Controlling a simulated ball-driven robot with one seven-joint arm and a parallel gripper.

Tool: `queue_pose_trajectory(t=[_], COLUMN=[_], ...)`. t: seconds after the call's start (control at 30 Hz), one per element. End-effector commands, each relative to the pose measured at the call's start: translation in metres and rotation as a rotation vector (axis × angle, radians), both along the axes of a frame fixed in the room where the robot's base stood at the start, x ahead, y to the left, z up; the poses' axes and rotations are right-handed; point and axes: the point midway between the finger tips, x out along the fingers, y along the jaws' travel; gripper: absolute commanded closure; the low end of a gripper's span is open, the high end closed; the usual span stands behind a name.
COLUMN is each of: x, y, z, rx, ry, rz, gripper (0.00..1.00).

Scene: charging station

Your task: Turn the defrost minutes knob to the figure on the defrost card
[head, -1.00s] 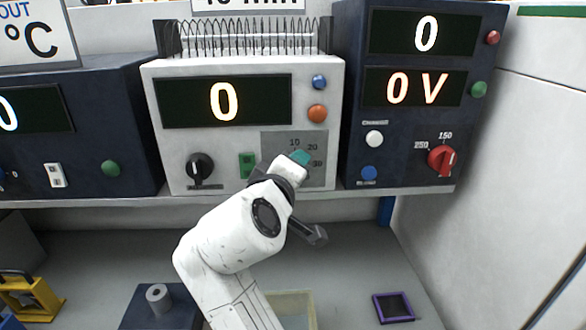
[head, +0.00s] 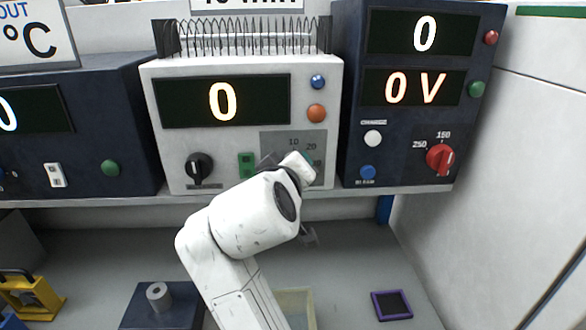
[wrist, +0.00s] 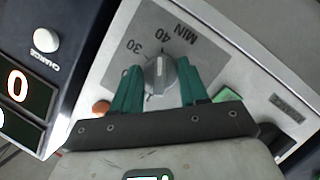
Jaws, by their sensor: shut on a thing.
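The defrost minutes knob (wrist: 159,75) is grey, on a grey dial plate printed with 30, 40 and MIN in the wrist view. My gripper (wrist: 160,78) has green fingers closed on either side of it. The white unit's display (head: 222,101) reads 0. The card (head: 247,4) above is cut off by the picture's top, showing MIN and an uncertain number.
A black knob (head: 199,168) and green switch (head: 246,165) are left of the dial. Orange (head: 317,113) and blue (head: 318,82) buttons sit above it. A dark unit with a red knob (head: 440,158) stands close on the right. A purple-framed item (head: 392,305) lies on the bench below.

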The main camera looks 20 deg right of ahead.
Motion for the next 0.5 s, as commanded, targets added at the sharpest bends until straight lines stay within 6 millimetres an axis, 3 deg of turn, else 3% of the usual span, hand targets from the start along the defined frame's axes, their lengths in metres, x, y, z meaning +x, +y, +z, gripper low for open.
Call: queue_pose_trajectory(t=[0.13, 0.17, 0.4, 0.5], x=[-0.0005, -0.0005, -0.0002, -0.0002], y=[-0.0013, -0.0014, -0.0007, -0.0006], z=[-0.0048, -0.0049, -0.0025, -0.0019], rx=[0.003, 0.003, 0.001, 0.001], ry=[0.011, 0.011, 0.006, 0.005], rz=[-0.005, -0.005, -0.002, -0.002], gripper=[0.87, 0.54, 0.31, 0.31])
